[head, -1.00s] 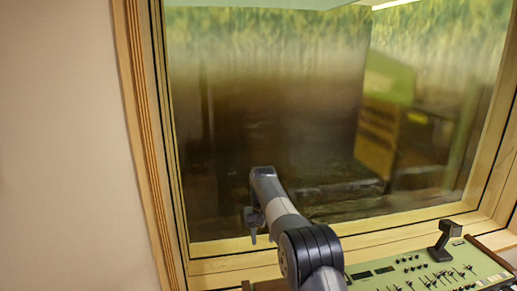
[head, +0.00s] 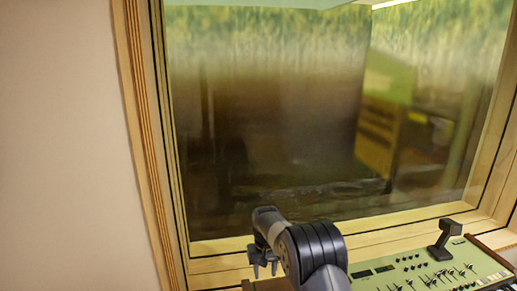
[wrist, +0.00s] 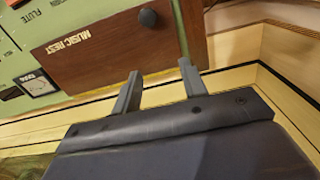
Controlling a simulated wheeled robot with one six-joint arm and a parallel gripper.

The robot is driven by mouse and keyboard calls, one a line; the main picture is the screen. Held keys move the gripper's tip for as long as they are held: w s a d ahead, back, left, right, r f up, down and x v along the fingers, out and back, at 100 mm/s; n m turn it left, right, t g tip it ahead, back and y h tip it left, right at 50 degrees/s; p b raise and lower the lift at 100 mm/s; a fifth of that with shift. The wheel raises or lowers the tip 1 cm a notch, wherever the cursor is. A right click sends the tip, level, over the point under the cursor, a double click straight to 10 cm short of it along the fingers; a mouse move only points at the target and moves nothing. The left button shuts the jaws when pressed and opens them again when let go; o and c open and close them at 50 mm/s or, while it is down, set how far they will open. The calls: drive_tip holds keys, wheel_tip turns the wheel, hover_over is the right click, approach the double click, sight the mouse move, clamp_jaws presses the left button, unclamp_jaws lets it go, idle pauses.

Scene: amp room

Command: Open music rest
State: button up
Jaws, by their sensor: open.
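The music rest (wrist: 105,45) shows in the wrist view as a brown wooden panel with white "MUSIC REST" lettering, set beside the green console face. A dark round knob (wrist: 148,18) sits on it toward the picture's top. My gripper (wrist: 160,80) is open and empty, its two grey fingers apart. In the wrist view, the fingertips lie just below the panel's lower edge and the knob is above them; I cannot tell whether they touch the panel. In the head view, my gripper (head: 265,270) is low by the window sill, and my arm hides part of the console.
The green console (head: 425,268) with sliders stands at the lower right, with a black stalk-mounted device (head: 446,238) on it. A wood-framed window (head: 270,120) is behind my arm. A plain pale wall (head: 60,150) is at left.

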drive_tip(key=s+f, duration=0.2)
drive_tip(key=s+d+f, duration=0.1)
drive_tip(key=s+f, duration=0.1)
drive_tip(key=s, duration=0.1)
drive_tip(key=shift+s+f, duration=0.2)
drive_tip(key=shift+f, duration=0.2)
wheel_tip(320, 180, up, 10)
drive_tip(key=b, duration=0.1)
drive_tip(key=shift+f, duration=0.25)
